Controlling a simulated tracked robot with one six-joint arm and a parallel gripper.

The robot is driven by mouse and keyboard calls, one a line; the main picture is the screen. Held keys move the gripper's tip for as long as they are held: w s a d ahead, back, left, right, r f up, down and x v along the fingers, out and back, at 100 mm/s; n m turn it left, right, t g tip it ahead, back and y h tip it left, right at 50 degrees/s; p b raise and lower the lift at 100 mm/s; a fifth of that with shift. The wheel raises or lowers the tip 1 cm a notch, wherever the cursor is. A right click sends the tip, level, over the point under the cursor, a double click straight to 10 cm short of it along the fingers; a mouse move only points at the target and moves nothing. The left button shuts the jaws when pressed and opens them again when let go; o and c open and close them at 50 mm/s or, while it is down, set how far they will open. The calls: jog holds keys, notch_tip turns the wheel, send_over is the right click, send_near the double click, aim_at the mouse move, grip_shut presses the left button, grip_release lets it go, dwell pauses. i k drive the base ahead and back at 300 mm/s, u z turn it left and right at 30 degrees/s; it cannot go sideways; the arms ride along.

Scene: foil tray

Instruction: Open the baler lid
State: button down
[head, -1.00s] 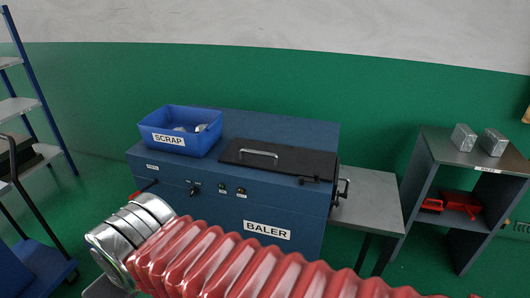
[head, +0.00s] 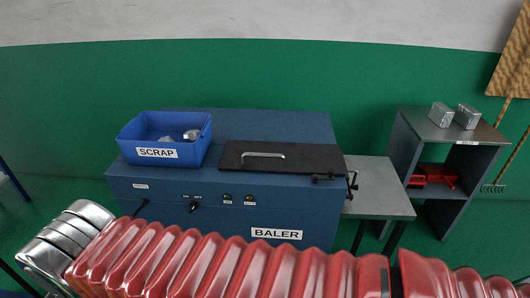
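The blue baler (head: 228,217) stands ahead of me, with its name label on the front. Its black lid (head: 313,160) lies flat and closed on the right part of the top. A silver bar handle (head: 263,155) sits on the lid. A dark latch (head: 330,178) shows at the lid's right front corner. My arm, in a red ribbed sleeve, crosses the bottom of the view. Its silver end is at the lower left, in front of the baler and well away from the lid. My gripper's fingers are not visible.
A blue scrap bin (head: 165,140) with some metal pieces sits on the baler's left top. A grey side table (head: 377,188) adjoins the right side. Beyond it is a shelf unit (head: 444,128) with two metal blocks (head: 454,116) on top and red items (head: 434,176) inside.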

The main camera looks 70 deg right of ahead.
aim_at(237, 155)
jog(key=i, duration=0.45)
jog(key=z, duration=3.05)
jog(key=i, duration=0.5)
jog(key=u, duration=0.1)
